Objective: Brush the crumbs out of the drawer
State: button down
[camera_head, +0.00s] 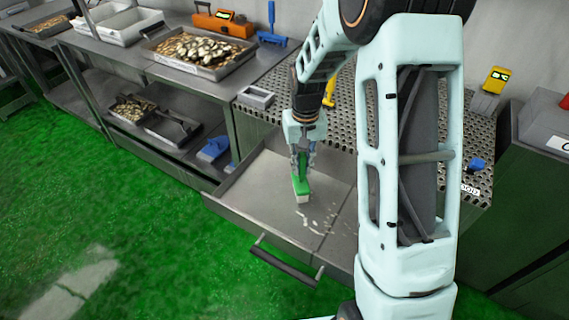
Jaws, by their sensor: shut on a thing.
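The metal drawer (240,205) is pulled open below the perforated worktop, with its dark handle (284,266) at the front. Pale crumbs (316,219) lie scattered on the drawer floor, right of and nearer the front than the brush. My gripper (301,165) reaches down into the drawer and is shut on a green brush (300,187). The brush's pale lower end is at or close to the drawer floor; I cannot tell whether it touches. My arm hides part of the drawer's right side.
A perforated metal worktop (270,88) lies behind the drawer, with a small metal tray (256,97) at its left edge. A steel table on the left bears a tray of shells (199,52) and an orange toolbox (224,23). A blue scoop (213,149) is on the lower shelf. Green floor is open at front left.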

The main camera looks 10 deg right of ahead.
aim_at(303, 155)
jog(key=shift+s+d+r, duration=0.15)
jog(key=shift+r, duration=0.65)
jog(key=shift+r+p, duration=1.95)
jog(key=shift+r, duration=0.45)
jog(key=shift+f, duration=0.1)
